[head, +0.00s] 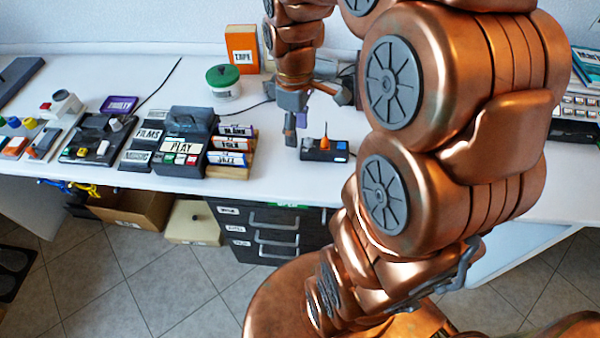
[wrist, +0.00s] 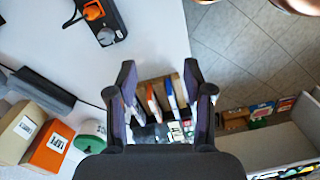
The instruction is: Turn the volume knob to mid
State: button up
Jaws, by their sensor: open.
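A small black box (head: 310,154) stands near the front edge of the white desk, with an upright orange part (head: 325,142) and a small blue patch on top. In the wrist view the black box (wrist: 112,22) is at the top left, with an orange part (wrist: 93,10) and a round grey knob (wrist: 105,37). I cannot tell for sure which is the volume knob, and no setting is readable. My gripper (head: 312,108) is above and behind the box, apart from it. In the wrist view my gripper (wrist: 158,78) is open and empty.
A player labelled PLAY (head: 182,146) and a wooden rack (head: 232,172) of labelled cases stand left of the box. A green-lidded tub (head: 223,82) and an orange TAPE box (head: 241,50) are behind. Black drawers (head: 270,230) are below the desk. Bare desk surrounds the box.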

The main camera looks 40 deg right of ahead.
jog(key=s+a+r+m+p, duration=0.2)
jog(key=s+a+r+m, duration=0.1)
jog(key=s, duration=0.4)
jog(key=s+a+r+m+g+p, duration=0.1)
jog(key=s+a+r+m+p, duration=0.1)
jog(key=s+a, duration=0.4)
jog(key=shift+s+a+r+m+p, duration=0.15)
jog(key=shift+s+r+m+p, duration=0.25)
jog(key=shift+s+r, duration=0.4)
jog(key=shift+s+f, duration=0.1)
jog(key=shift+f, duration=0.05)
jog(key=shift+s+a+r+m+p, duration=0.1)
jog(key=shift+s+a+m+p, duration=0.1)
jog(key=shift+s, duration=0.3)
jog(key=shift+s+a+r+m+p, duration=0.15)
jog(key=shift+s+m, duration=0.05)
jog(key=shift+s, duration=0.35)
jog(key=shift+s+a+r+m+p, duration=0.1)
jog(key=shift+s+a+m+p, duration=0.1)
jog(key=shift+s, duration=0.3)
